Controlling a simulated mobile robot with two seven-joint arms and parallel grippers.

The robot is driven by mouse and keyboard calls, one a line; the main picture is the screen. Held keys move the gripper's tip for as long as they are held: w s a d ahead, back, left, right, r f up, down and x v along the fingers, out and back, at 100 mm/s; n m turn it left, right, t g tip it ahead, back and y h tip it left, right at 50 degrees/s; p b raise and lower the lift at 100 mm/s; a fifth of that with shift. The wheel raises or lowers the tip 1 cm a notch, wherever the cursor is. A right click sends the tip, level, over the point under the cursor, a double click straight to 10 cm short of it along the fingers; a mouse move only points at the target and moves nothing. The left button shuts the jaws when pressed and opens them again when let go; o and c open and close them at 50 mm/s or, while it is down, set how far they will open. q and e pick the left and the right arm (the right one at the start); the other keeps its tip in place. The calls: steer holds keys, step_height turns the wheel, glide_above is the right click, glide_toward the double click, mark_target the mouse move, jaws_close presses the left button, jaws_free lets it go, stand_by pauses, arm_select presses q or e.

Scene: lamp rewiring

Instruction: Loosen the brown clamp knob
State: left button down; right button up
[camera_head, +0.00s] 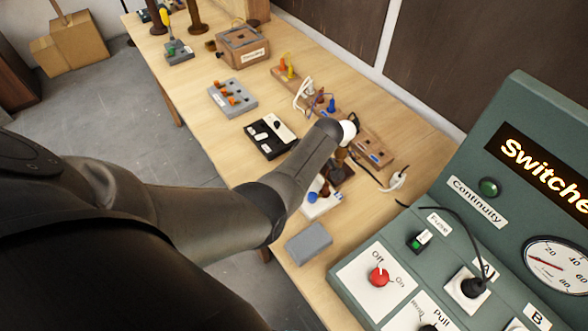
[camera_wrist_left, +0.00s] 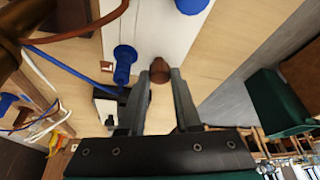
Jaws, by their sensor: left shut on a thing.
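The brown clamp knob (camera_wrist_left: 160,71) shows in the left wrist view, at the edge of a white board (camera_wrist_left: 178,28). My left gripper (camera_wrist_left: 160,76) is shut on it, with one finger on each side. A blue knob (camera_wrist_left: 123,56) stands on the board left of the fingers, and another blue knob (camera_wrist_left: 191,4) is at the top edge. In the head view the white board (camera_head: 318,208) lies beyond my left forearm, which hides part of it. I cannot clearly make out the gripper's fingers there. My right gripper is not in view.
A grey block (camera_head: 309,243) lies on the bench nearby. The green test panel (camera_head: 420,205) stands at the right. A black-and-white switch block (camera_head: 270,137) and a grey tray (camera_head: 232,97) sit farther along. A blue wire (camera_wrist_left: 70,72) runs close to the left finger.

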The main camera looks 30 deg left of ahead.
arm_select(q)
steer(key=n+b, duration=0.1)
steer(key=n, duration=0.1)
steer(key=n+g+b, duration=0.1)
steer(key=n+b, duration=0.1)
steer(key=shift+w+f+g, duration=0.15)
steer(key=shift+g, duration=0.15)
steer(key=shift+n+g+b, duration=0.4)
steer(key=shift+n+b, duration=0.75)
steer(key=shift+n, duration=0.05)
steer(key=c, duration=0.6)
jaws_free()
steer(key=shift+r+h, duration=0.2)
steer(key=shift+h, duration=0.1)
steer(key=v, duration=1.5)
steer(key=shift+p, duration=0.3)
